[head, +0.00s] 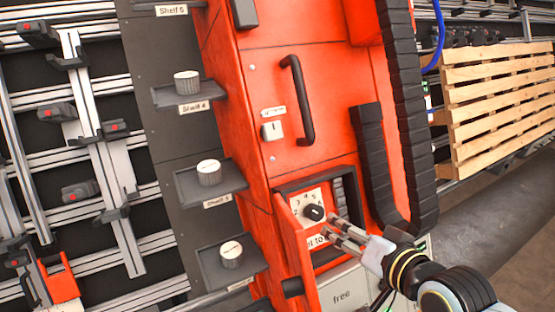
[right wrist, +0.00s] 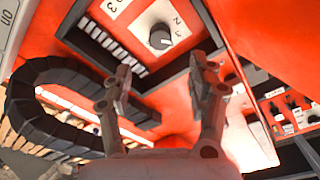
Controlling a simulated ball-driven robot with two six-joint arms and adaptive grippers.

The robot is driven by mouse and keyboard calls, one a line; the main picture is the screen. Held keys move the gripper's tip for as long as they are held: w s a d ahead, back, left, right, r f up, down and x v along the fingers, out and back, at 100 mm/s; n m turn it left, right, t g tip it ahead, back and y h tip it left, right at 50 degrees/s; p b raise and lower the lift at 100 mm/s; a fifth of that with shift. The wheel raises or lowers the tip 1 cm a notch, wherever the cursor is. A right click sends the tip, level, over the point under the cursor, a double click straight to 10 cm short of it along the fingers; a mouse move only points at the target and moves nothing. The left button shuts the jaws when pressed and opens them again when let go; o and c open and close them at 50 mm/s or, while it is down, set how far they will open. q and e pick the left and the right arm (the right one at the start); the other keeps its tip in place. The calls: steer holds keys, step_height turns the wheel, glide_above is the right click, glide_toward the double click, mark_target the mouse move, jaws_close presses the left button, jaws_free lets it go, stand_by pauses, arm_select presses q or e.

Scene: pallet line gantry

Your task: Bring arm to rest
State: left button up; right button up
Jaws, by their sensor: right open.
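My right gripper (head: 329,226) is in front of the recessed panel of the orange cabinet (head: 290,110), beside a black selector knob (head: 313,213) on a white numbered dial plate. In the right wrist view its two fingers (right wrist: 160,70) stand apart with nothing between them. There the knob (right wrist: 160,38) shows beyond the fingertips, apart from them. My right arm comes in from the lower right. My left gripper is in neither view.
Labelled shelves, Shelf 4 (head: 170,97) among them, carry round knobbed pieces left of the cabinet. A small door (head: 299,255) hangs open by the panel. A black cable chain (head: 410,130) runs down the right side. A wooden pallet (head: 500,95) stands beyond.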

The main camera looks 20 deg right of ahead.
steer(key=s+d+r+n+g+h, duration=0.15)
steer(key=s+n+g, duration=0.3)
steer(key=s, duration=0.45)
steer(key=s+r+n+g, duration=0.3)
steer(key=s+g, duration=0.3)
steer(key=s, duration=0.3)
steer(key=s+d+f+b, duration=0.15)
steer(key=f+b, duration=0.35)
steer(key=f, duration=1.4)
steer(key=s+d+f+b, duration=0.15)
steer(key=f+b, duration=0.45)
steer(key=f, duration=1.4)
steer(key=s+f+g+b, duration=0.2)
steer(key=s+f+b, duration=0.5)
steer(key=s+f, duration=1)
step_height(320, 180, down, 4)
steer(key=shift+s+f+m, duration=0.1)
steer(key=shift+s+m, duration=0.25)
steer(key=shift+m, duration=0.1)
